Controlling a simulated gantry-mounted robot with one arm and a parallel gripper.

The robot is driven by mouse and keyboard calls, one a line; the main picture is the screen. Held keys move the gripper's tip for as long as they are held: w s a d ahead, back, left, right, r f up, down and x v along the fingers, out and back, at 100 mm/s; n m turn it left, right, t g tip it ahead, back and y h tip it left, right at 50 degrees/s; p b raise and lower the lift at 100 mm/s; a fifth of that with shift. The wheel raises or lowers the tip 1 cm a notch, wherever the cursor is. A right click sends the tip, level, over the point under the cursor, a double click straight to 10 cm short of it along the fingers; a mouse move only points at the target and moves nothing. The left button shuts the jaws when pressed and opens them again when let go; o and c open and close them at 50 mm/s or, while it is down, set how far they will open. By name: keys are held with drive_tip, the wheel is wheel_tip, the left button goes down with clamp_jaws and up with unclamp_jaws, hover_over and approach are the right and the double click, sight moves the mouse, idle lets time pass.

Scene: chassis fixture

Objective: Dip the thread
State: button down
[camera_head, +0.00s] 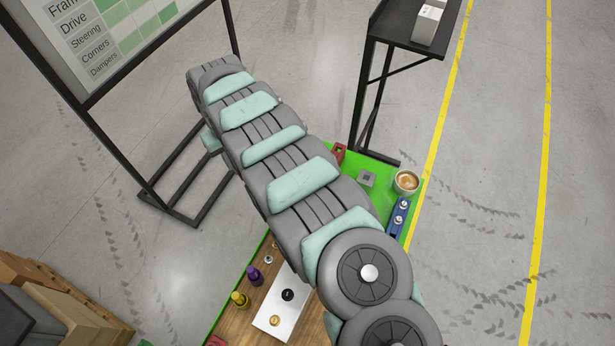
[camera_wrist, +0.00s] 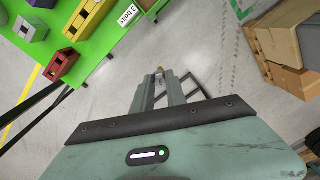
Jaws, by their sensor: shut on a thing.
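In the wrist view, my gripper (camera_wrist: 163,80) has its two grey fingers close together. A small brass-coloured piece (camera_wrist: 160,69) shows at their tips; it is too small to tell whether it is a bolt. In that view the floor lies behind the fingertips, with the green table (camera_wrist: 97,43) to the upper left. My gripper cannot be made out in the head view. There, a white plate (camera_head: 296,312) on the table carries a black round item (camera_head: 288,295) and a brass-coloured round item (camera_head: 274,320). Left of it stand a purple bottle (camera_head: 254,275) and a yellow bottle (camera_head: 239,299).
A blue holder (camera_head: 399,218) with silver pieces and a coffee cup (camera_head: 406,182) sit at the table's right edge. In the wrist view, a red block (camera_wrist: 62,64) and a yellow block (camera_wrist: 86,18) lie on the table. Cardboard boxes (camera_wrist: 285,45) stand at right.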

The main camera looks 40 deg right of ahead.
drive_tip(key=s+d+f+p, duration=0.3)
drive_tip(key=s+d+f, duration=1.1)
drive_tip(key=s+d, duration=0.1)
drive_tip(key=shift+s+d+f, duration=0.25)
drive_tip(key=shift+s, duration=0.6)
drive_tip(key=shift+f+p, duration=0.15)
drive_tip(key=shift+p, duration=0.15)
drive_tip(key=shift+f+b, duration=1.45)
drive_tip(key=shift+f, duration=1)
drive_tip(key=c, duration=1.3)
unclamp_jaws()
drive_tip(key=shift+o, duration=0.2)
